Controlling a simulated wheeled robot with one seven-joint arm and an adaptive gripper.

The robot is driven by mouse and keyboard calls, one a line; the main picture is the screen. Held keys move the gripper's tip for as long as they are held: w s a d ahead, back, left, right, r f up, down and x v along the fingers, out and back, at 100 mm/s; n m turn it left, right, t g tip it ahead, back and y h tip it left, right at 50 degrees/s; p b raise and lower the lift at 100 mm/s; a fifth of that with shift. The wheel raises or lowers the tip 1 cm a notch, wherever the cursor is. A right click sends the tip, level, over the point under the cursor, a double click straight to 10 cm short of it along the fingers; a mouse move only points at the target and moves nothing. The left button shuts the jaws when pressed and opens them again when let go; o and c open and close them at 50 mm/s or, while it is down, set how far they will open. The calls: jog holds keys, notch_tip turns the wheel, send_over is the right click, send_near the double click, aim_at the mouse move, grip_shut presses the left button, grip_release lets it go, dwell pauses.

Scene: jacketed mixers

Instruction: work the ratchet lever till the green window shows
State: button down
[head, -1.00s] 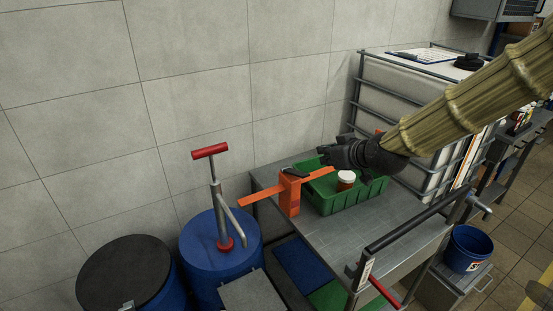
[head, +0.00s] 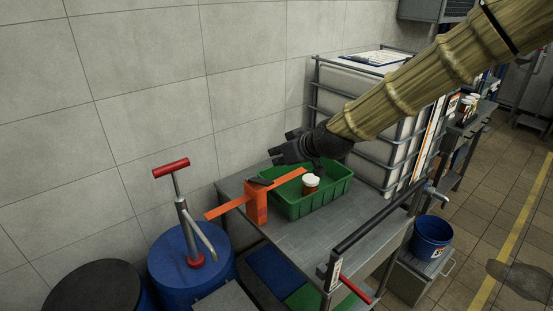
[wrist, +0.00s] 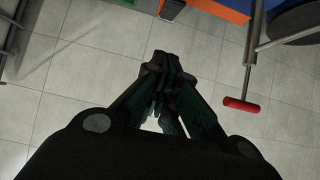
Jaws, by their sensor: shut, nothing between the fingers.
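An orange device (head: 256,203) stands on the grey metal table, with a long orange bar across it and a small black piece on top. A long black-gripped lever (head: 375,220) slants up along the table's front right edge, with a labelled head and a red handle (head: 354,289) low on it. I cannot tell which of these is the ratchet lever. No green window can be made out. My gripper (head: 276,155) is shut and empty, in the air above and behind the green crate; in the wrist view its fingers (wrist: 158,58) meet against the tiled wall.
The green crate (head: 292,212) on the table (head: 318,238) holds a white-lidded jar (head: 310,183). A blue drum (head: 165,272) with a red-handled pump (head: 185,215) stands left. A caged white tank (head: 385,125) is behind right. A blue bucket (head: 431,237) stands at right.

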jog(key=p, duration=0.3)
send_over(267, 183)
jog(key=w, duration=0.2)
jog(key=f, duration=0.4)
jog(key=shift+s+a+f, duration=0.25)
jog(key=shift+a+f, duration=0.1)
jog(key=shift+f, duration=0.35)
jog(key=shift+s+d+f+p, duration=0.2)
jog(key=shift+s+f+p, duration=0.05)
jog(key=shift+f, duration=0.45)
jog(key=shift+s+d+f+p, duration=0.15)
jog(key=shift+s+f+p, duration=0.1)
jog(key=shift+f, duration=0.7)
jog(key=shift+a, duration=0.15)
jog(key=shift+f, duration=0.1)
jog(key=shift+s+d+f+b, duration=0.1)
jog(key=shift+d+b, duration=0.1)
jog(key=shift+b, duration=0.1)
